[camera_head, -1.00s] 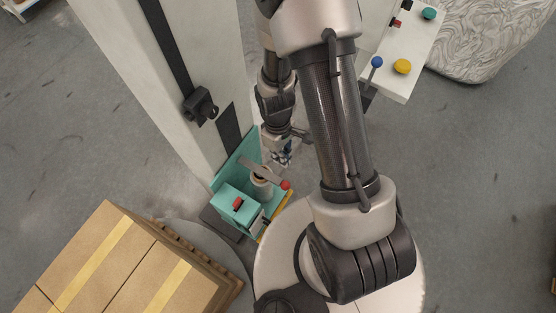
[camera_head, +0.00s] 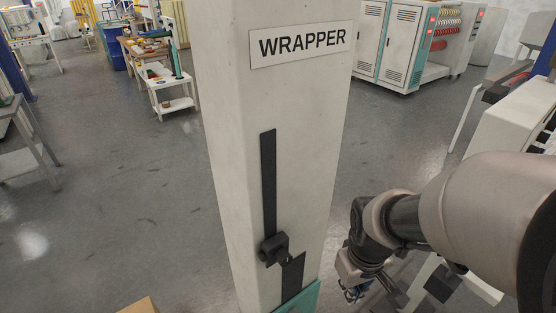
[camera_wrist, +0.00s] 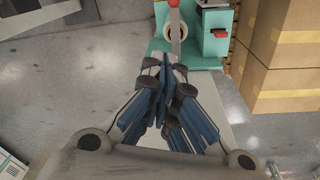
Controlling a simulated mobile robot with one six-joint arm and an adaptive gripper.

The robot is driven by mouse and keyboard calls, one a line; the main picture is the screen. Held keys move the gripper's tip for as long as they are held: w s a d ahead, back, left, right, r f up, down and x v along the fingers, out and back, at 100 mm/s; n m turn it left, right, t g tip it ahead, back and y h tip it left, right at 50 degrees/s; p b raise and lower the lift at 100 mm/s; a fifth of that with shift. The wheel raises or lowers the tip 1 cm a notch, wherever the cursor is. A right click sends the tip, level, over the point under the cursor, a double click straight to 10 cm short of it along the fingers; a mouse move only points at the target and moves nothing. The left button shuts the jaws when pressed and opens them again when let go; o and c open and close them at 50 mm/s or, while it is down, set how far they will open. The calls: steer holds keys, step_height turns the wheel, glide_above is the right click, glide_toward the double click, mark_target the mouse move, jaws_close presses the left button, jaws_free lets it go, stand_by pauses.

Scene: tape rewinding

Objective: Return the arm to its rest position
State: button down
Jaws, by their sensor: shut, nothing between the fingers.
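My gripper (camera_wrist: 167,78) is shut and empty in the wrist view, its blue-padded fingers together. In the head view my gripper (camera_head: 354,291) is small, at the lower right of the white wrapper column (camera_head: 270,120), with my arm reaching in from the right edge. Beyond the fingertips in the wrist view is the teal wrapper carriage (camera_wrist: 208,45) with a red part (camera_wrist: 219,33) and a flat grey bar (camera_wrist: 176,28). The fingertips look apart from it, but the exact gap cannot be told.
Stacked cardboard boxes (camera_wrist: 280,55) stand at the right in the wrist view; a box corner (camera_head: 138,306) shows at the head view's bottom edge. A black bracket (camera_head: 274,249) juts from the column. Open grey floor (camera_head: 130,200) lies left of it. Cabinets (camera_head: 405,45) stand behind.

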steer(key=s+a+r+m+t, duration=0.1)
steer(key=s+r+m+t, duration=0.2)
steer(key=s+r, duration=0.7)
steer(key=b+v, duration=0.1)
steer(key=v, duration=0.1)
steer(key=shift+a+r, duration=0.2)
steer(key=shift+r, duration=0.25)
steer(key=shift+w, duration=0.1)
